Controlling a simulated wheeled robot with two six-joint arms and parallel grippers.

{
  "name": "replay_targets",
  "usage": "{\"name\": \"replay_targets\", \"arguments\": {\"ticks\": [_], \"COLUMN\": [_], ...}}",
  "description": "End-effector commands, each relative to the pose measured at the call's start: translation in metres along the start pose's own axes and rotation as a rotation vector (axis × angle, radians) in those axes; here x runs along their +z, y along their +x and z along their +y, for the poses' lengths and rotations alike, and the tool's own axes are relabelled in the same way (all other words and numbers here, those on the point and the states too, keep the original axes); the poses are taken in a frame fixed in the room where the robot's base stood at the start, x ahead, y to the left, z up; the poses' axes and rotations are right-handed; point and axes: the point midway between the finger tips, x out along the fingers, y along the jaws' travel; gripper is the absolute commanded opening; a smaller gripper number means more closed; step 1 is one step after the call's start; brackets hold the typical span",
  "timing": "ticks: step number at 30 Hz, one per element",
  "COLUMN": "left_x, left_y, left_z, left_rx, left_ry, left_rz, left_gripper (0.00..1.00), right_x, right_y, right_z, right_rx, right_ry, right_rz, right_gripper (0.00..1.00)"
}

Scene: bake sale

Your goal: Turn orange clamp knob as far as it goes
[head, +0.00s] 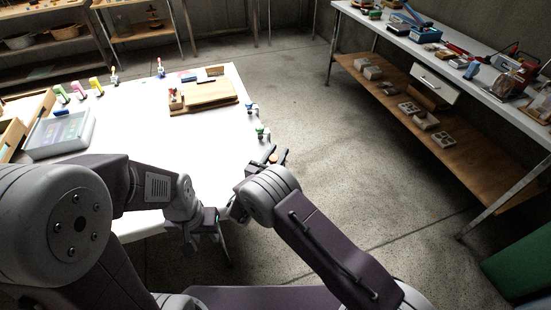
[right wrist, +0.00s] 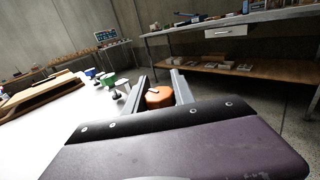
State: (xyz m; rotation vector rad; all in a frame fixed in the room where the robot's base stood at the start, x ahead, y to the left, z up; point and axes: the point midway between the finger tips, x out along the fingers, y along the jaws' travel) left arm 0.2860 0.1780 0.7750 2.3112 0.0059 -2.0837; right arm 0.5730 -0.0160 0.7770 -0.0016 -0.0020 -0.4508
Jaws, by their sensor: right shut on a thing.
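The orange clamp knob (right wrist: 159,97) sits between the two fingers of my right gripper (right wrist: 158,92) in the right wrist view, with a finger on either side of it. In the head view my right gripper (head: 273,157) is at the right edge of the white table, and only a little orange shows between its fingers. The right gripper is shut on the knob. My left gripper (head: 205,222) is low near the table's front edge, partly covered by its own wrist. Its fingers cannot be made out.
A green clamp (head: 262,132) and a blue clamp (head: 252,108) stand along the same table edge. A workbench (head: 470,62) stands right; the floor between is clear.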

Motion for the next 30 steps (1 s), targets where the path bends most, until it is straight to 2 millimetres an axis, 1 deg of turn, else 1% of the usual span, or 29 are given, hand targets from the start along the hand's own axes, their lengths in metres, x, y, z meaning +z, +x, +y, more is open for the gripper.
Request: {"name": "replay_targets", "arguments": {"ticks": [1, 12, 18, 24, 30], "left_x": [0.001, 0.007, 0.009, 0.012, 0.013], "left_y": [0.014, 0.069, 0.092, 0.114, 0.127], "left_z": [0.0, -0.001, -0.002, -0.002, -0.003], "left_rx": [0.0, 0.0, 0.0, 0.0, 0.0], "left_ry": [0.0, 0.0, 0.0, 0.0, 0.0], "left_rz": [0.0, 0.0, 0.0, 0.0, 0.0], "left_gripper": [0.36, 0.36, 0.36, 0.36, 0.36], "right_x": [-0.005, -0.007, -0.005, -0.004, -0.001], "right_y": [0.0, -0.002, -0.002, -0.002, -0.004], "right_z": [0.001, -0.01, -0.012, -0.011, -0.013], "right_rx": [-0.04, -0.378, -0.491, -0.567, -0.616], "right_ry": [0.009, 0.009, 0.006, 0.004, 0.004], "right_rz": [-0.006, -0.004, -0.005, -0.011, -0.008], "right_gripper": [0.0, 0.0, 0.0, 0.0, 0.0]}}
